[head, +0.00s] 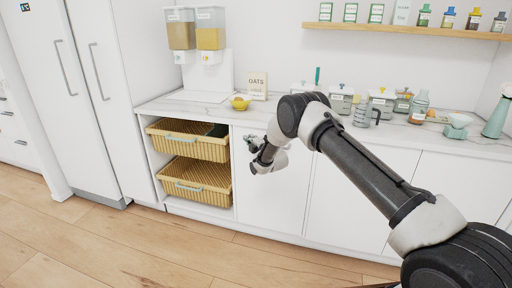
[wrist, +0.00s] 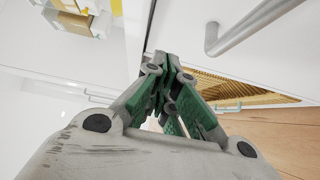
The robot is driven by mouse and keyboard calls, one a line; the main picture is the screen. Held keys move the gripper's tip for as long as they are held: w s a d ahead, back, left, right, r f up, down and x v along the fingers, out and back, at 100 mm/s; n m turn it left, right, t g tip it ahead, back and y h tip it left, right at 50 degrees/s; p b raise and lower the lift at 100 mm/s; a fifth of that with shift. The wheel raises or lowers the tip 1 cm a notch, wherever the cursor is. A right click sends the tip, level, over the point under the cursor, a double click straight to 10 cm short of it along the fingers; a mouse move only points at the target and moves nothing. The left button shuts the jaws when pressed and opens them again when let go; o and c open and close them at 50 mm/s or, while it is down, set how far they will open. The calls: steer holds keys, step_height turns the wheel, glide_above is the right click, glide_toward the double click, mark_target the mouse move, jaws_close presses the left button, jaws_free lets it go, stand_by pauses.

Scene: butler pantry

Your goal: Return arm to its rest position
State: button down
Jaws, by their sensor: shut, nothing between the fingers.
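My gripper (head: 250,143) is at the end of the raised arm in the head view, in front of the white lower cabinet and just right of the upper basket. In the wrist view my gripper (wrist: 172,62) shows its green-padded fingers drawn together, shut and empty. The arm spans from the lower right corner to the middle of the head view, bent at the elbow. The arm hides part of the counter edge and cabinet doors.
Two wicker baskets (head: 195,180) sit in an open cabinet bay. The counter (head: 160,104) bears a yellow bowl (head: 239,103), an oats box (head: 257,85), canisters (head: 341,101) and a teal vase (head: 496,118). A white fridge (head: 50,90) stands left. The wooden floor (head: 100,245) is clear.

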steer(key=v, duration=0.7)
steer(key=s+d+f+m+g+h, duration=0.2)
steer(key=s+f+m+g, duration=0.15)
steer(key=f, duration=0.35)
steer(key=s+d+f+m+g+h, duration=0.2)
steer(key=s+f+m+g, duration=0.15)
steer(key=f, duration=0.35)
steer(key=s+d+r+m+g+h, duration=0.1)
steer(key=s+d+m+g, duration=0.25)
steer(key=s, duration=0.35)
steer(key=s+d+r+m+h, duration=0.1)
steer(key=s+d+r+m, duration=0.3)
steer(key=s+r, duration=0.9)
steer(key=s+d+r+m+g, duration=0.1)
steer(key=s+d+r+m, duration=0.3)
steer(key=s+d+r, duration=0.7)
steer(key=s+d+r+m+h, duration=0.1)
steer(key=s+d+r+m, duration=0.3)
steer(key=s+r, duration=1.2)
steer(key=s+d, duration=0.4)
steer(key=s, duration=0.1)
steer(key=shift+s+d+r+h, duration=0.25)
steer(key=shift+s+r+h, duration=0.05)
steer(key=shift+s, duration=0.05)
